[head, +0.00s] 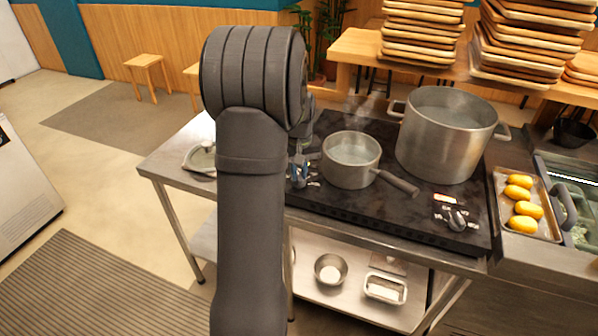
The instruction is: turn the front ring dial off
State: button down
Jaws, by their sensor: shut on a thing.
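The black stove (400,211) has a dial (457,221) at its right front edge and another dial (300,183) at its left front, beside the saucepan. My gripper (299,169) is at the left dial, pointing down, and is shut on it. My own arm covers much of the gripper and the stove's left end, so the exact hold and the dial's angle are hard to see. The dial labels are too small to read.
A saucepan (351,172) stands close right of my gripper, its handle (397,183) reaching right and forward. A large steel pot (441,148) stands behind it. A tray (503,184) of yellow food is at the right. A glass lid (201,159) lies on the left counter.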

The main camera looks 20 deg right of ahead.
jog(key=n, duration=0.6)
dwell(0.6)
jog(key=c, duration=1.4)
grip_release()
notch_tip(320, 180, up, 18)
jog(key=shift+f, duration=0.2)
jog(key=shift+f, duration=0.1)
notch_tip(320, 180, down, 17)
jog(key=shift+f, duration=0.2)
jog(key=shift+r, duration=0.1)
